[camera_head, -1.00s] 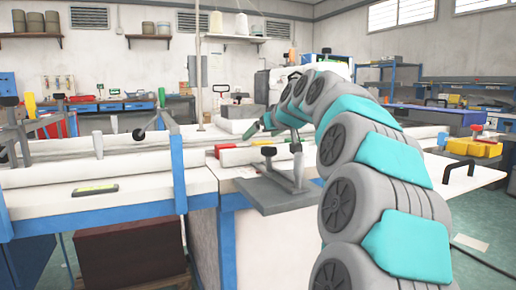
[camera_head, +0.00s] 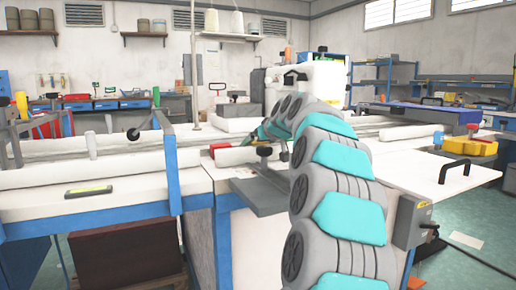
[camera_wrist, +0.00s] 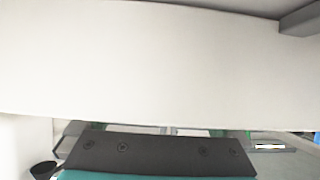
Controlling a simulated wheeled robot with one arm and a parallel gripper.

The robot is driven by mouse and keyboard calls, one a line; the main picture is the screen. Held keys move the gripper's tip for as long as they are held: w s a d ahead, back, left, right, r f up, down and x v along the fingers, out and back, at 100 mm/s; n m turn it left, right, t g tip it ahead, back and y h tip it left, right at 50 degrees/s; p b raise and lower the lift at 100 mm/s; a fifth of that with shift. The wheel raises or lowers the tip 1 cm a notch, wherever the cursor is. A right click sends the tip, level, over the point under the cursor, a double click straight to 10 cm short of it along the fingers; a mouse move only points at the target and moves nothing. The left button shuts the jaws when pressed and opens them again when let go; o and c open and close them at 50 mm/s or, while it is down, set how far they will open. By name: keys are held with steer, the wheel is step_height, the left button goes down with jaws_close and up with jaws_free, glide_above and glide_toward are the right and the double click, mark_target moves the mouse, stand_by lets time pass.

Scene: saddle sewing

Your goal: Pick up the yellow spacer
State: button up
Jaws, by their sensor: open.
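A yellow blocky piece (camera_head: 468,146) rests on the right end of the white table. A flat dark bar with a yellow face (camera_head: 89,191) lies on the left table. I cannot tell which of these is the yellow spacer. My gripper (camera_head: 258,132) is at the far end of my arm, over the middle of the table and away from both pieces. Its tip is small and partly hidden by my arm. In the wrist view my gripper's dark mount (camera_wrist: 160,151) shows at the bottom; its jaws are open and I see nothing held. Neither yellow piece is recognisable there.
A large white surface (camera_wrist: 150,65) fills most of the wrist view, close to the camera. A grey plate with a dark-knobbed clamp (camera_head: 262,190) juts from the table edge beside my arm. A black handle (camera_head: 454,170) stands up at the right. Long white rolls (camera_head: 60,172) lie at left.

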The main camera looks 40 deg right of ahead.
steer(key=c, duration=1.4)
steer(key=shift+o, duration=0.2)
steer(key=shift+r, duration=0.15)
